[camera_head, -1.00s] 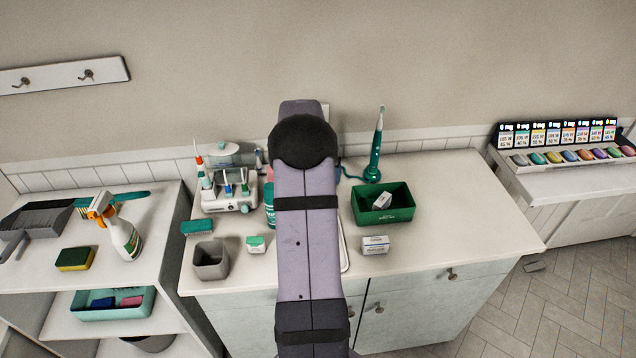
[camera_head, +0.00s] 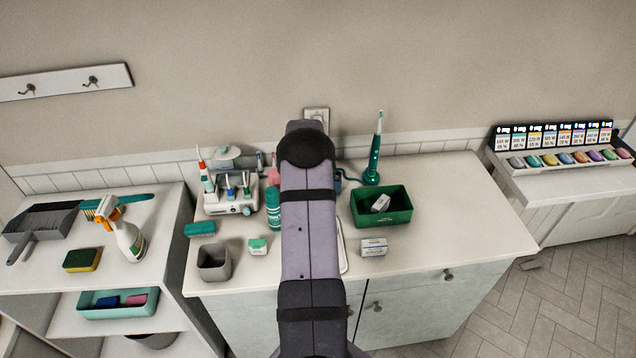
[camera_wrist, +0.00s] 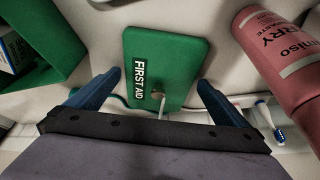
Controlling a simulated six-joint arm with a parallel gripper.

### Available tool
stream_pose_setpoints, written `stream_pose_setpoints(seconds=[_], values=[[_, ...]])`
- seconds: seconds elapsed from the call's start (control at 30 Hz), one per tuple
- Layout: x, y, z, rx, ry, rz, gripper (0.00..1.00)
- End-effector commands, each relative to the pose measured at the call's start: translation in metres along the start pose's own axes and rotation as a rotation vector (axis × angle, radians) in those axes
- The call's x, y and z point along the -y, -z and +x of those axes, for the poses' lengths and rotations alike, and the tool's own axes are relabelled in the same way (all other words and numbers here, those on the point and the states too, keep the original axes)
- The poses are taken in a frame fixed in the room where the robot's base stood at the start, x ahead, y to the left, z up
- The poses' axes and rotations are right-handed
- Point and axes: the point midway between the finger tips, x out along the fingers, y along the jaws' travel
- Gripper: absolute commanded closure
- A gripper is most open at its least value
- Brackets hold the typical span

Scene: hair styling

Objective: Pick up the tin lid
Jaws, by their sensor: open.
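The tin lid (camera_wrist: 165,55) is a flat green rectangle marked FIRST AID, with a small knob near its lower edge in the wrist view. It lies on the pale worktop. My gripper (camera_wrist: 158,80) is open, with one blue-grey finger on each side of the lid's lower part; nothing is held. I cannot tell how high the fingers are above the worktop. In the head view my arm hides the lid and the gripper.
A pink bottle (camera_wrist: 285,50) and a toothbrush head (camera_wrist: 270,120) are right of the lid in the wrist view. A green bin (camera_head: 383,218) holding a small box stands right of my arm. A grey cup (camera_head: 214,264) and teal-topped box (camera_head: 258,248) stand left.

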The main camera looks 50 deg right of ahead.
Motion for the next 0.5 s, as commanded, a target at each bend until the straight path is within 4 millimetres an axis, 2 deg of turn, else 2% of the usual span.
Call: stream_pose_setpoints(seconds=[0.27,0.3,0.43,0.5], values=[[0.0,0.0,0.0021,-0.001,0.0,0.0,0.0],[0.0,0.0,0.0021,0.0,0.0,0.0,0.05],[0.0,-0.0001,0.002,0.0,0.0,0.0,0.34],[0.0001,0.0002,0.0017,-0.001,0.0,0.0,0.34]])
